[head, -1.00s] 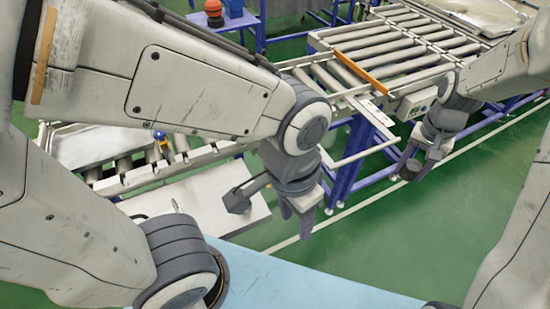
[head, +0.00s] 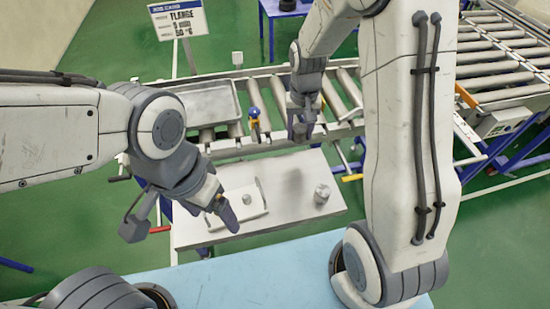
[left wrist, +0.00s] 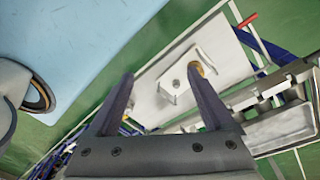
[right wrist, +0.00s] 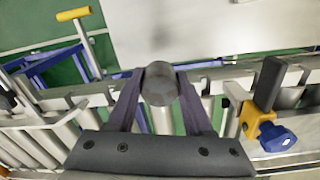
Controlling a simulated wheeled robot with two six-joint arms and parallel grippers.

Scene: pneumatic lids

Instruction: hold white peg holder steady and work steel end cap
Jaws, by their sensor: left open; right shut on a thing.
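The white peg holder (head: 238,209) is a flat white plate on the pale worktable, with a small grey peg standing on it. It also shows in the left wrist view (left wrist: 180,63), partly behind a finger. My left gripper (head: 226,208) is open and empty, above the holder's left part in the head view; I cannot tell whether it touches. My right gripper (head: 301,126) is shut on a round grey part, which looks like the steel end cap (right wrist: 160,84). It is over the conveyor side behind the table. The cap is mostly hidden in the head view.
A small steel cylinder (head: 321,193) stands on the worktable's (head: 215,236) right side. A blue-and-yellow fitting (right wrist: 262,125) sits on the conveyor rail near my right gripper. A grey tray (head: 190,104) and a sign (head: 178,19) stand behind. The table's middle is clear.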

